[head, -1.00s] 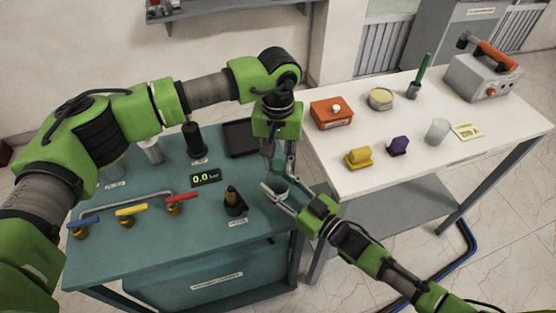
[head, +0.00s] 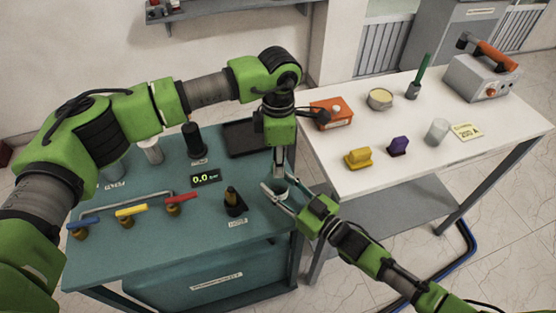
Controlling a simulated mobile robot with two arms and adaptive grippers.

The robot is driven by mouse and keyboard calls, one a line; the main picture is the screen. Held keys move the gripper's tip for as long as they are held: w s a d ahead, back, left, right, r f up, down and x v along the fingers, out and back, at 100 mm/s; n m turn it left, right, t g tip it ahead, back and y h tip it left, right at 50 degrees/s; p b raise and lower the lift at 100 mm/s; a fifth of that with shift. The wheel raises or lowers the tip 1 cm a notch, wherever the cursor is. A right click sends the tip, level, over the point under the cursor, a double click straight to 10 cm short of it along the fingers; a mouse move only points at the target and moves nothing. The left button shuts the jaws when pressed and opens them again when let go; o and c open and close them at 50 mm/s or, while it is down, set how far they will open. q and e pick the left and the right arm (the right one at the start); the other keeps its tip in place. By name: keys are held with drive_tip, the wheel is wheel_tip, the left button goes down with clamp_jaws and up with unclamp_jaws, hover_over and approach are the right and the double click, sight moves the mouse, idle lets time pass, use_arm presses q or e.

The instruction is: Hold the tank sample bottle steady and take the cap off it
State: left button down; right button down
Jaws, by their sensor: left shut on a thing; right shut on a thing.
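The tank sample bottle (head: 279,187) is small and pale at the right edge of the teal bench, mostly hidden by my grippers. My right gripper (head: 277,193) comes in from the lower right and is shut on the bottle, one finger on either side. My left gripper (head: 280,170) points straight down over the bottle and is shut on its cap, which its fingers hide. I cannot tell whether the cap is still seated on the bottle.
The teal bench (head: 150,245) carries blue, yellow and red valve handles, a 0.0 display (head: 205,178), a black-and-brass fitting (head: 235,202) and a dark tray (head: 243,139). The white table (head: 425,170) on the right holds an orange box (head: 332,114) and several small items.

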use_arm(q)
drive_tip(key=n, duration=0.5)
drive_tip(key=shift+n, duration=0.3)
drive_tip(key=n, duration=2.4)
drive_tip(key=shift+r, duration=0.1)
drive_tip(key=shift+r, duration=0.15)
drive_tip(key=shift+r, duration=0.95)
